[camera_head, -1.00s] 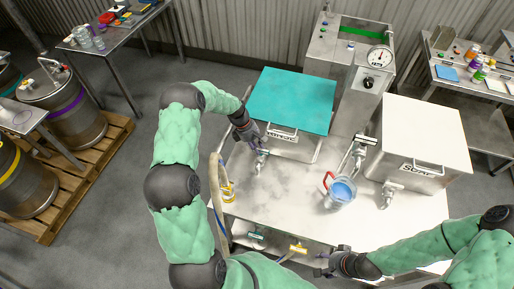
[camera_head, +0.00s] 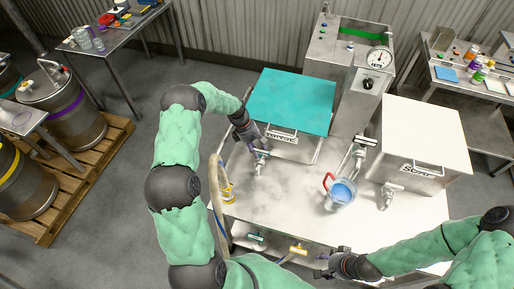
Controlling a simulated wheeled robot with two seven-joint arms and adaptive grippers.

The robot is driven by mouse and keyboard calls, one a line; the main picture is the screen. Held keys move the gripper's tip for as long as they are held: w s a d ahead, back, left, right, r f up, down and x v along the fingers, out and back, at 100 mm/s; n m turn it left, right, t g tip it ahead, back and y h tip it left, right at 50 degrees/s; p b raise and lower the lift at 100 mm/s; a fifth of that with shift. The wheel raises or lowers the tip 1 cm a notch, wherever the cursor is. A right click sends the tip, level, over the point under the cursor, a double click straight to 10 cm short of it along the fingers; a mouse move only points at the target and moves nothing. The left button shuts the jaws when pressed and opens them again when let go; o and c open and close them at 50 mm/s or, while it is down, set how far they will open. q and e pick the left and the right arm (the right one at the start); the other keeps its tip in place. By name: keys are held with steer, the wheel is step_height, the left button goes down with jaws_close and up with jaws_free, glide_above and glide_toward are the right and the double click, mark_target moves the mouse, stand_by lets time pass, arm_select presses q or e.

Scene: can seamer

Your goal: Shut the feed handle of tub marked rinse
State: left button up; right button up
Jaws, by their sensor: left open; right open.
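A steel tub with a teal lid (camera_head: 294,100) stands at the back of the steel table; its front label (camera_head: 282,136) is too small to read surely. A tap (camera_head: 258,166) with a small lever is at its front left. My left gripper (camera_head: 260,147) is open, its fingers at the tap's lever; whether they touch it I cannot tell. A second tub with a white lid (camera_head: 424,132) stands to the right, with a label that looks like SOAK or SOAP and its own tap (camera_head: 388,194). My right gripper (camera_head: 322,266) is open and empty at the table's front edge.
A jug of blue liquid (camera_head: 342,192) with a red handle stands mid-table under a spout. Under the front edge are a teal valve handle (camera_head: 257,237) and a yellow one (camera_head: 298,249), close to my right gripper. A gauge (camera_head: 379,57) tops the machine behind.

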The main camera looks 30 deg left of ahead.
arm_select(q)
steer(key=shift+r, duration=0.1)
steer(key=v, duration=1.1)
steer(key=shift+a+r, duration=0.3)
steer(key=shift+r, duration=0.05)
